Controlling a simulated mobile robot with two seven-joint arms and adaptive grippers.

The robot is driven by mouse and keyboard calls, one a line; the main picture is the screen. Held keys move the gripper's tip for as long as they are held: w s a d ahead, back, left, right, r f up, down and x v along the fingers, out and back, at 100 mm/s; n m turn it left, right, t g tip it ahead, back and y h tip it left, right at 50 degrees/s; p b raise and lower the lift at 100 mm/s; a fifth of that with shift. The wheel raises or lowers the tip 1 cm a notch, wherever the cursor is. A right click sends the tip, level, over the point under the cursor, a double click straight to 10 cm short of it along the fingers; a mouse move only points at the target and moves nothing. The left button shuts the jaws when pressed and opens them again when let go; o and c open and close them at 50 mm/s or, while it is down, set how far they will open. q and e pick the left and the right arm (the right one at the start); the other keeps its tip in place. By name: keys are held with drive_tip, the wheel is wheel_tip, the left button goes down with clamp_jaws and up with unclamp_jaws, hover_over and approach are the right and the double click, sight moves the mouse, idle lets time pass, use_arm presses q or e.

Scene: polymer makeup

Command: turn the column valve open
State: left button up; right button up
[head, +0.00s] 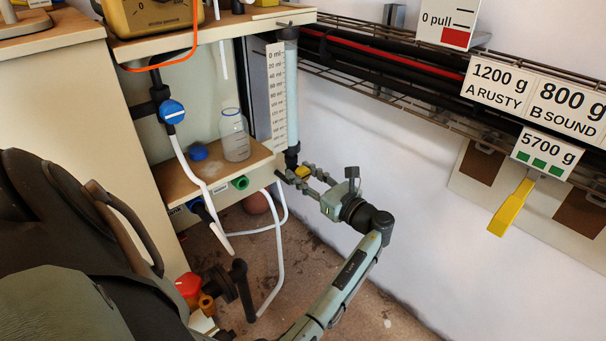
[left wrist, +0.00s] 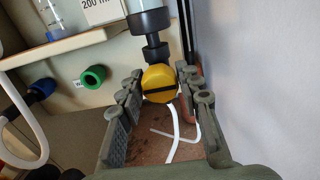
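The column valve has a yellow knob (head: 302,171) with a dark bar across its face, below the clear graduated column (head: 291,95). The knob (left wrist: 158,83) also shows in the left wrist view, under a black fitting. My left gripper (head: 307,177) is at the knob, with one finger on each side of it. In the left wrist view the fingers (left wrist: 160,88) are apart, with the knob between or just beyond their tips. Contact with the knob cannot be told for sure. My right gripper is not in view.
A wooden shelf (head: 178,184) left of the valve holds a glass bottle (head: 235,136) and a blue cap (head: 199,153). White tubes (head: 278,250) hang below.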

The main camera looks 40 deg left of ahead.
use_arm(q)
drive_tip(key=c, duration=0.6)
drive_tip(key=n, duration=0.2)
drive_tip(key=shift+n+p, duration=0.35)
drive_tip(key=shift+n, duration=0.05)
drive_tip(key=shift+a+n, duration=0.1)
drive_tip(key=shift+n, duration=1.9)
drive_tip(key=o, duration=1.1)
drive_tip(key=shift+o, duration=0.2)
